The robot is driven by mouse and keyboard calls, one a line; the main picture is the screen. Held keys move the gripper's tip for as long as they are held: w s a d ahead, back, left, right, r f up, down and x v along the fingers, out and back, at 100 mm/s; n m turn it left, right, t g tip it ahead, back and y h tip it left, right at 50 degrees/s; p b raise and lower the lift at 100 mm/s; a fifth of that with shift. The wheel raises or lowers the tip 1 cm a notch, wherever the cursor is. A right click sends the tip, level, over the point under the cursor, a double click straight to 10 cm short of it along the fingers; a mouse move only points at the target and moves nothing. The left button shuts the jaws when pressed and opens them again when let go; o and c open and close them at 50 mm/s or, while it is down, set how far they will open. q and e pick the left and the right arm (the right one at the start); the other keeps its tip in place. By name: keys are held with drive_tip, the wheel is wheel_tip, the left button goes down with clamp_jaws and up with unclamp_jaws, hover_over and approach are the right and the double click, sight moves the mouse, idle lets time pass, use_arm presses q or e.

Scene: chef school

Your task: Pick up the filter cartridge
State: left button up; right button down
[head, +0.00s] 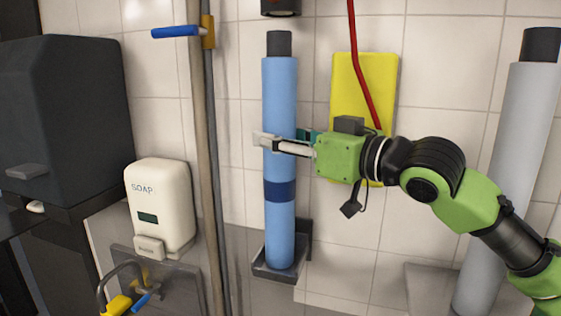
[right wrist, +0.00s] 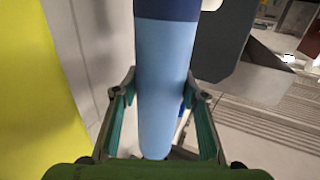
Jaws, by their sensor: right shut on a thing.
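The filter cartridge (head: 280,218) is a tall light-blue cylinder with a dark-blue band and a dark top end. It stands upright in a grey wall bracket (head: 280,271) in the head view. My right gripper (head: 268,144) reaches in from the right and is shut around its upper middle, above the band. In the right wrist view the cartridge (right wrist: 166,75) runs between the two fingers (right wrist: 162,95). The far finger is partly hidden behind the cartridge in the head view. My left gripper is not in view.
A yellow panel (head: 347,80) and a red hose (head: 360,60) are behind my right gripper. A grey cylinder (head: 505,165) stands at the right. Pipes (head: 204,150), a white soap dispenser (head: 160,207) and a dark box (head: 70,110) are to the left.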

drive_tip(key=shift+r, duration=0.25)
